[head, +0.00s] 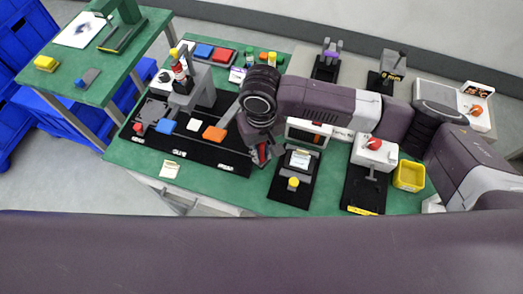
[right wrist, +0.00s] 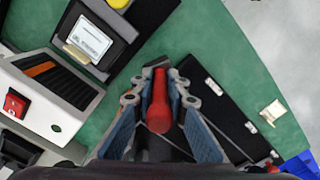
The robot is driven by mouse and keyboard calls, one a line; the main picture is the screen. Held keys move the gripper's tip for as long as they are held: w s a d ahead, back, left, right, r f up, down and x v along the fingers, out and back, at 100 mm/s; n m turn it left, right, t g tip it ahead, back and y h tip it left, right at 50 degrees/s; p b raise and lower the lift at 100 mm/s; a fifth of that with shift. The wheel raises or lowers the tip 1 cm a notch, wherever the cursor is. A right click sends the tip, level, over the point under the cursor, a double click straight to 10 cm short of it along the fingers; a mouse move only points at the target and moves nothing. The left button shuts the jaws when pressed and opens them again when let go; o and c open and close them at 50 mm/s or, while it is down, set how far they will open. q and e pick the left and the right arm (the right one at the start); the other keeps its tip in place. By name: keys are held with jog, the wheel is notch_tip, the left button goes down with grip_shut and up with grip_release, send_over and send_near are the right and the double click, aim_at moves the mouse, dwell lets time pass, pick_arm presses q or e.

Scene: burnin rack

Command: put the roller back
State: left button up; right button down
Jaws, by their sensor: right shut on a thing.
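The roller shows best in the right wrist view as a red, rounded handle (right wrist: 158,108) with a dark grey part at its far end. My right gripper (right wrist: 160,112) is shut on it, with the blue-padded fingers on both sides of the red handle. In the head view the right gripper (head: 262,153) points down between the long black board (head: 235,160) and the small black fixture (head: 286,203); only a bit of red shows there. I cannot tell whether the roller touches anything below. My left gripper is in neither view.
The black board carries coloured blocks and a grey press (head: 184,99). A white box with a red switch (right wrist: 15,103) stands beside the fixture. A press with a red knob (head: 374,143) and a yellow bin (head: 409,175) are farther right. Bare green table (right wrist: 230,60) shows between board and fixture.

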jog(key=shift+f, duration=0.15)
jog(key=shift+f, duration=0.45)
jog(key=c, duration=1.9)
grip_release()
jog(key=shift+r, duration=0.3)
notch_tip(320, 180, up, 13)
jog(key=shift+f+b, duration=0.2)
jog(key=shift+b, duration=0.7)
